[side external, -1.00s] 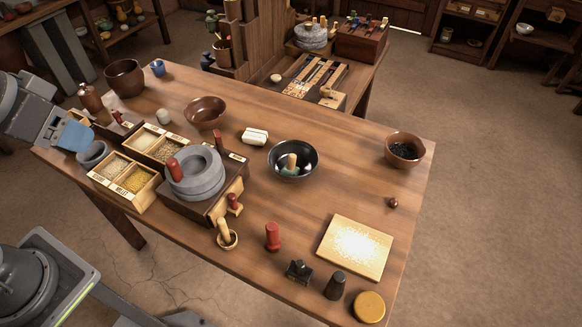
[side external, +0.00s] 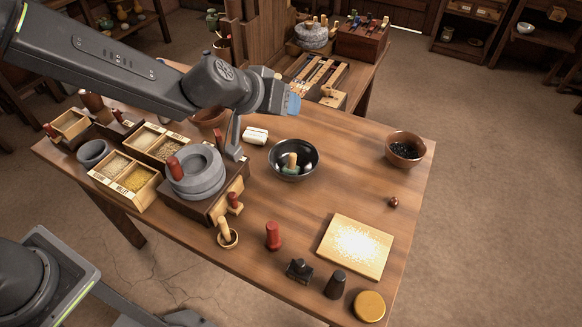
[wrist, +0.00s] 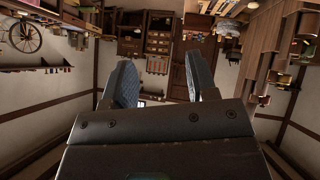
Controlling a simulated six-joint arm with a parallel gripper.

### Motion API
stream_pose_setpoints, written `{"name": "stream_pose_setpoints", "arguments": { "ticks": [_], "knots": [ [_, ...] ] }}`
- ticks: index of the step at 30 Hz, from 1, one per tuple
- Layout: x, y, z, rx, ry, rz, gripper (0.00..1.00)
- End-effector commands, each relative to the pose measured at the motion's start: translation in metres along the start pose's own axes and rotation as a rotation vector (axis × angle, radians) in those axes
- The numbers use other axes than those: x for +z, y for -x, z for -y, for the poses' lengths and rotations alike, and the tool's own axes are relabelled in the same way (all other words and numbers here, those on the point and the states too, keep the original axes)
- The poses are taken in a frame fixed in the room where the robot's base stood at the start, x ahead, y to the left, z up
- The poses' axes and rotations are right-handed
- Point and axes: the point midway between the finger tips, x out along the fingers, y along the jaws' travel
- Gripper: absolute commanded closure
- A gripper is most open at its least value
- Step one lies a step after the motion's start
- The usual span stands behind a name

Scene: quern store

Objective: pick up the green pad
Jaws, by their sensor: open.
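A small green piece (side external: 289,171), the only green pad-like thing I make out on the table, lies inside the black bowl (side external: 311,172) in the side view. A pale wooden knob (side external: 292,158) stands on it or against it; I cannot tell which. My gripper (side external: 293,104) is raised over the table's far side, above and behind the bowl and apart from it. In the wrist view my gripper (wrist: 160,82) has its two blue-grey fingers spread with nothing between them. The wrist view faces the room's shelves, so the green piece does not show there.
A stone quern (side external: 195,172) and grain boxes (side external: 128,182) stand left of the bowl. A white block (side external: 255,136) lies behind it. A red peg (side external: 273,236) and a pale board (side external: 356,247) are in front.

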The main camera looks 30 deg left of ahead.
Motion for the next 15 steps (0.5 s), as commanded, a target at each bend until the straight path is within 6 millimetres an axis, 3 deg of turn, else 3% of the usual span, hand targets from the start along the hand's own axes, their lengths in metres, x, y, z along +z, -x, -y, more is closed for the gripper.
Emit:
{"name": "stream_pose_setpoints", "arguments": {
  "ticks": [1,6,10,15],
  "knots": [
    [0.017,-0.024,-0.002,-0.049,-0.004,0.007,0.47],
    [0.064,-0.077,0.008,-0.235,-0.024,0.001,0.47],
    [0.089,-0.096,0.018,-0.337,-0.043,0.005,0.47],
    [0.102,-0.108,0.026,-0.390,-0.055,0.007,0.47]
  ]
}}
